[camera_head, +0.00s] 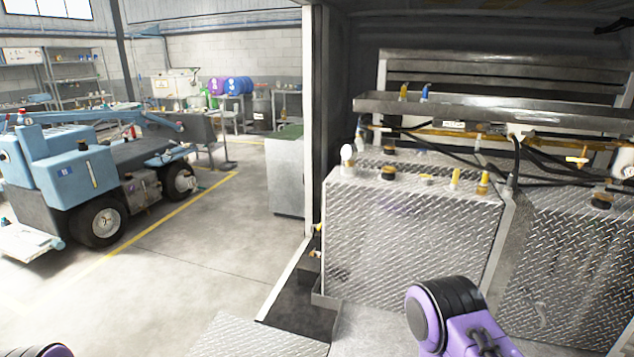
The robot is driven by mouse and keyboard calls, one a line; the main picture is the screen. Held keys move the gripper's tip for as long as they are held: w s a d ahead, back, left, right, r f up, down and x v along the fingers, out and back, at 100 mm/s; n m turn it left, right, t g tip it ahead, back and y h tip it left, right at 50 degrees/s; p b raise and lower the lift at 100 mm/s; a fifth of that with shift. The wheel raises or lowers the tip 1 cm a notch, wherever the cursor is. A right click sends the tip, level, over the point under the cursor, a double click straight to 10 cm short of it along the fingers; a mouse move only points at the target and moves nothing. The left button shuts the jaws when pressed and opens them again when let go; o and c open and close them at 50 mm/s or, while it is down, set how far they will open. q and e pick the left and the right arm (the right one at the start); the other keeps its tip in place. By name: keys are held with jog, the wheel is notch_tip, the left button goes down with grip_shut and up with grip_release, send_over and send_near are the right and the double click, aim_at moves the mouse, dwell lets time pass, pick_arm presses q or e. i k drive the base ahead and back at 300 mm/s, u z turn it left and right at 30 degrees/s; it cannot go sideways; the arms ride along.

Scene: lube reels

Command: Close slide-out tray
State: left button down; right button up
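A flat diamond-plate panel (262,336) juts out at the bottom middle, left of the metal tanks; it may be the slide-out tray, but its front is cut off by the picture's lower edge. A dark recess (303,312) lies between it and the tank. A long shallow metal tray (480,108) also runs above the tanks. A purple and black link of my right arm shows at the lower right, in front of the tanks. A small piece of my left arm shows at the bottom left corner. Neither gripper is in view.
Two diamond-plate tanks (410,235) with caps, yellow fittings and black hoses fill the right side. A door-frame post (312,120) stands at the compartment's left edge. A grey cabinet (287,172) and a blue vehicle (75,175) stand beyond. The concrete floor between is clear.

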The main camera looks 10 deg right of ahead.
aim_at(568, 116)
jog(key=i, duration=0.6)
jog(key=z, duration=2.45)
jog(key=i, duration=2)
jog(key=z, duration=0.05)
